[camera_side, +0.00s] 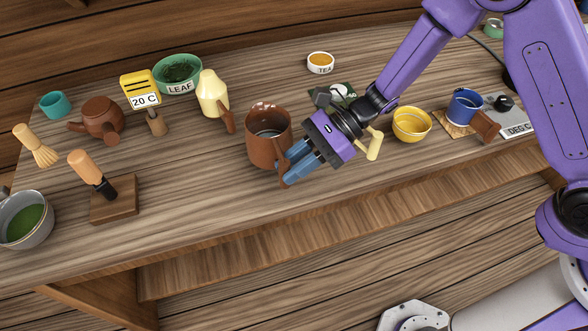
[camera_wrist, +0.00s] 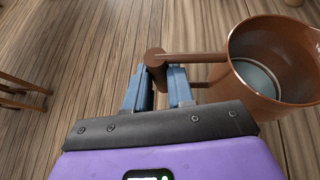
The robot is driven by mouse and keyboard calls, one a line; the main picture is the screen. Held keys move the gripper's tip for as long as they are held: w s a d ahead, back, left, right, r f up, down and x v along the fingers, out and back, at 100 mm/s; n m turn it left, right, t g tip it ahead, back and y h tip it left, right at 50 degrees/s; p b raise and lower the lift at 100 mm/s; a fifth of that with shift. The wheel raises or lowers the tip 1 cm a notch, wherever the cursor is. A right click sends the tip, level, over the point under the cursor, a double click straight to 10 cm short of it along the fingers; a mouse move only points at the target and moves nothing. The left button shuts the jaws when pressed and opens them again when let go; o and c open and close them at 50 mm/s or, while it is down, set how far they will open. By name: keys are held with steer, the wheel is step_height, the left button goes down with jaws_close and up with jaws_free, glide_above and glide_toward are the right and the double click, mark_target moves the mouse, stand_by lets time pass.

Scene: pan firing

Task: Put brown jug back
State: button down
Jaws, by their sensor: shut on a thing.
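The brown jug (camera_side: 266,152) is upright near the middle of the wooden table in the side view, with something pale at its bottom. In the wrist view the jug (camera_wrist: 272,62) is at the right, its handle (camera_wrist: 190,57) reaching left between my fingers. My gripper (camera_side: 287,165) is shut on the handle from the right side, its blue fingertips near the jug's wall. In the wrist view the fingers (camera_wrist: 160,78) close around the handle's outer end. I cannot tell whether the jug's base touches the table.
A cream jug (camera_side: 211,95) and a green LEAF bowl (camera_side: 178,76) stand behind left. A yellow bowl (camera_side: 411,124) and a blue pot (camera_side: 465,107) on a wooden mat stand to the right. A wooden block (camera_side: 114,200) is at left. The table in front of the jug is clear.

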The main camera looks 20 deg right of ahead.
steer(key=shift+f, duration=1.15)
steer(key=c, duration=1)
jaws_free()
steer(key=shift+f, duration=0.1)
steer(key=shift+w+d+r, duration=0.1)
steer(key=shift+d+r, duration=0.25)
steer(key=v, duration=1.1)
steer(key=shift+d, duration=0.15)
